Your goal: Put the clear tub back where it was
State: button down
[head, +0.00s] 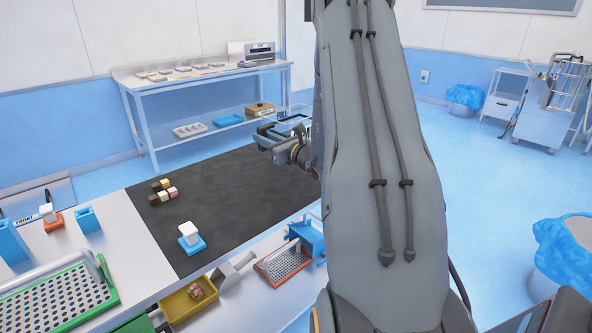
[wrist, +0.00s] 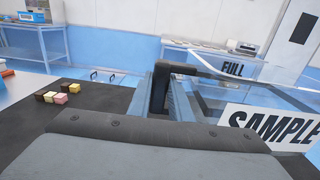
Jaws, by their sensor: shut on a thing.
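In the head view my gripper (head: 268,132) is above the far right part of the black mat (head: 235,185). The tub shows there only as a faint outline, partly behind my arm. I cannot tell the tub's height over the surface.
Several small coloured cubes (head: 163,193) sit on the mat, left of my gripper. A white-topped blue piece (head: 190,237) stands near the mat's front. A yellow bin (head: 188,303) and green tray (head: 60,303) lie in front. A shelf table (head: 200,80) stands behind.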

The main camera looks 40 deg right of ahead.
jog(key=shift+w+d+r, duration=0.1)
jog(key=shift+d+r, duration=0.05)
jog(key=shift+d, duration=0.3)
jog(key=shift+w+d+r, duration=0.1)
jog(key=shift+d, duration=0.3)
jog(key=shift+d+f+h, duration=0.2)
jog(key=shift+h, duration=0.1)
jog(key=shift+f+p, duration=1.05)
jog(key=shift+f, duration=3.7)
jog(key=c, duration=1.6)
grip_release()
